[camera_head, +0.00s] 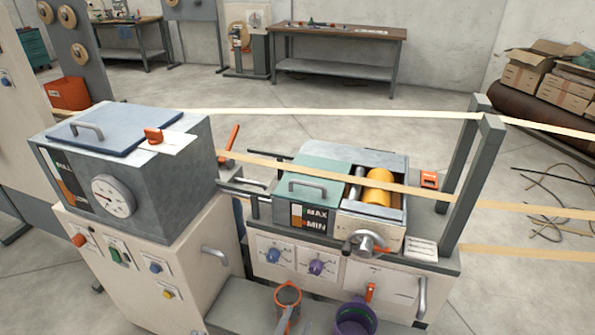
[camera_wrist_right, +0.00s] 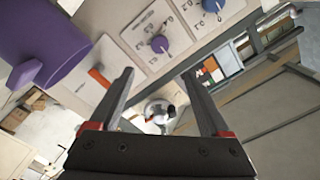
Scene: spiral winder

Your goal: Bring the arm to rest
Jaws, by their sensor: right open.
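My right gripper (camera_wrist_right: 158,76) shows in the right wrist view with its two dark fingers spread apart. A hand crank (camera_wrist_right: 158,112) appears in the gap between the fingers, beyond them. Nothing is held, and I cannot tell how far the crank is from the fingers. In the head view the crank (camera_head: 367,243) is on the front of the winder (camera_head: 372,222), and I cannot make out my right gripper there. My left gripper is in neither view.
A purple pot (camera_head: 355,319) and an orange-rimmed holder (camera_head: 288,295) stand at the winder's front. A grey box with a gauge (camera_head: 113,196) is at left. Pale strips run across to a grey upright frame (camera_head: 480,180).

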